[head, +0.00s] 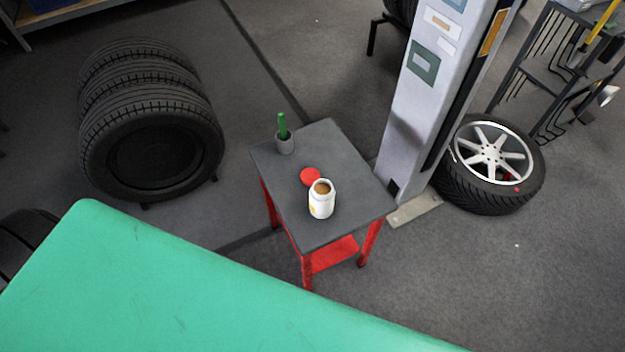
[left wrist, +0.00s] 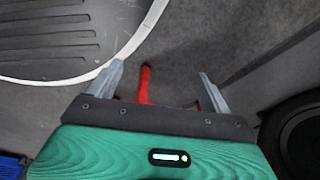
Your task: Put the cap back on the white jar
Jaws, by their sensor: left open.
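The white jar (head: 321,205) stands upright and open on the small dark-topped table, with brown contents showing at its mouth. The red cap (head: 310,176) lies on the tabletop just behind the jar, to its upper left, off the jar. My left gripper (left wrist: 160,70) shows only in the left wrist view. Its two fingers are apart with nothing held between them. Neither jar nor cap shows in that view. My right gripper is in neither view.
The small table (head: 355,190) has red legs and a lower red shelf. A grey cup (head: 285,145) with a green item stands at its back left corner. A tall grey machine column (head: 430,100) rises close to the table's right. Stacked tyres (head: 150,130) stand left; a wheel (head: 490,165) lies right.

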